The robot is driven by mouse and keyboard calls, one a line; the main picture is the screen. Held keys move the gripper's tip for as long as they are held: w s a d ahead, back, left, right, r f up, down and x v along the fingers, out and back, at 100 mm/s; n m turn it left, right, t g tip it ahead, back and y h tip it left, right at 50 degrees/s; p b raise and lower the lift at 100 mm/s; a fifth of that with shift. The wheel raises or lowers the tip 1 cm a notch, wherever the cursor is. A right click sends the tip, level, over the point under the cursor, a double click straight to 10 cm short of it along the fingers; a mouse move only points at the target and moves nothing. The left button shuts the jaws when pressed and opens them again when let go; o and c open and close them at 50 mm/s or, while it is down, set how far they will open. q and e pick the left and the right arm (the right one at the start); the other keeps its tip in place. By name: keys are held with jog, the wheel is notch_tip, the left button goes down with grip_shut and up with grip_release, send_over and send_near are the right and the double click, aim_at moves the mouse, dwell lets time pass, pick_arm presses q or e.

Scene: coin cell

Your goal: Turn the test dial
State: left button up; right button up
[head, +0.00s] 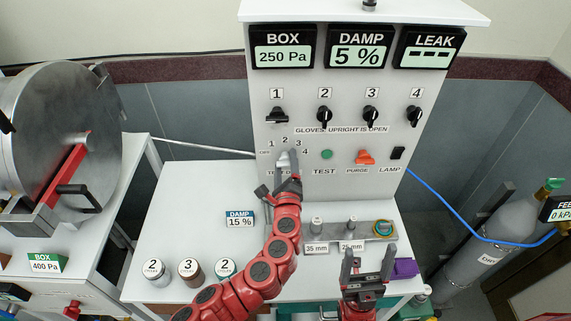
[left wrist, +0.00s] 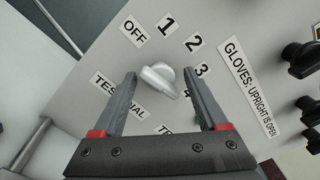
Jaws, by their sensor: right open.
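The test dial (left wrist: 158,80) is a light grey knob on the upright panel, ringed by labels OFF, 1, 2, 3 and 4. In the left wrist view it sits between the fingertips of my left gripper (left wrist: 160,92), with a gap on both sides. The left gripper is open. In the head view my left arm reaches up to the dial (head: 284,158), and the gripper (head: 283,178) partly hides it and its label. My right gripper (head: 366,268) is open and empty over the table's front right, pointing toward the panel.
Black glove knobs (head: 325,115) sit above the dial, a green button (head: 326,155) and orange purge switch (head: 364,157) to its right. Several lidded jars (head: 190,270) stand front left on the table. A grey plate (head: 335,234) lies at right, near a purple block (head: 405,268).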

pick_arm(q)
jog(key=s+b, duration=0.5)
jog(key=s, duration=1.2)
jog(key=shift+s, duration=0.2)
